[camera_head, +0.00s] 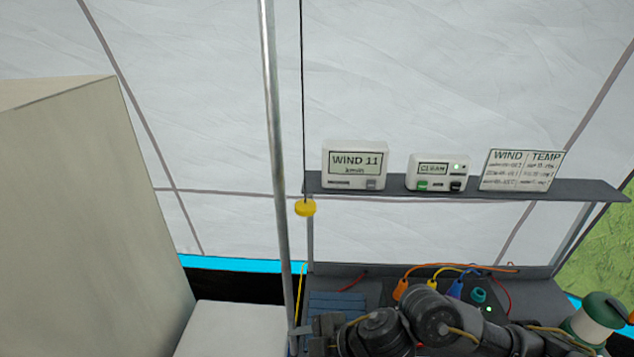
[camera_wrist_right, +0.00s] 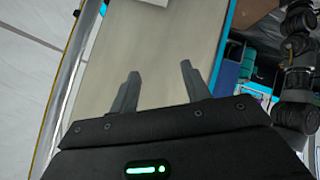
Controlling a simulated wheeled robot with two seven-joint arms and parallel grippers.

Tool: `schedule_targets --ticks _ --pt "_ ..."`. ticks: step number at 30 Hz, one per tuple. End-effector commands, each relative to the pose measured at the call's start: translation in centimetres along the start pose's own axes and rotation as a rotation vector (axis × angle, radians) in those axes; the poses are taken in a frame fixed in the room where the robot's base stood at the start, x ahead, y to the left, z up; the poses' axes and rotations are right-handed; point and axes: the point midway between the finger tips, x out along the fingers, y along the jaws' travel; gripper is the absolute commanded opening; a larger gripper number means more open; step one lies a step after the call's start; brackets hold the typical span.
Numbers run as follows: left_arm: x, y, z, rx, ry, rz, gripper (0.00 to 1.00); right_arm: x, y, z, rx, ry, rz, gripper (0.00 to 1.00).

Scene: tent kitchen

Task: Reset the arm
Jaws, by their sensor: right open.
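My right gripper (camera_wrist_right: 160,75) shows in the right wrist view with its two grey fingers spread apart. Nothing is between them. A large beige block-like unit (camera_wrist_right: 165,40) lies beyond the fingers; I cannot judge the gap. In the head view my dark arm reaches in from the lower right across the bench, and its far end is near the metal pole (camera_head: 278,150). Its fingers are not clear there. My left gripper is in neither view.
A shelf (camera_head: 400,190) on the tent wall holds a wind display (camera_head: 356,165), a second white device (camera_head: 438,172) and a sign (camera_head: 520,170). A yellow weight (camera_head: 305,208) hangs on a cord. Colored cables (camera_head: 440,270) lie on the bench. A green-and-white lantern (camera_head: 597,318) stands right.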

Motion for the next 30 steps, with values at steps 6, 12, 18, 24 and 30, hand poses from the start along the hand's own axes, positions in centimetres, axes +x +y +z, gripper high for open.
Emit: schedule_targets --ticks 6,12,18,24,30 --pt "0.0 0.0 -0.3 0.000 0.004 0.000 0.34 -1.2 1.2 -1.4 0.337 0.054 0.322 0.47" --pt "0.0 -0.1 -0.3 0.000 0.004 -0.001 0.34 -5.3 -1.5 6.1 0.749 -0.137 0.521 0.47" --pt "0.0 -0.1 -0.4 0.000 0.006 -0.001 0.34 -10.2 -9.8 14.0 1.109 -0.417 0.568 0.47" --pt "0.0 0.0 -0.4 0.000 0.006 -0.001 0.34 -13.8 -17.0 17.5 1.316 -0.608 0.541 0.47" --pt "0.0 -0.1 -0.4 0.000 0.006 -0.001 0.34 -16.9 -23.3 18.9 1.469 -0.758 0.499 0.47"
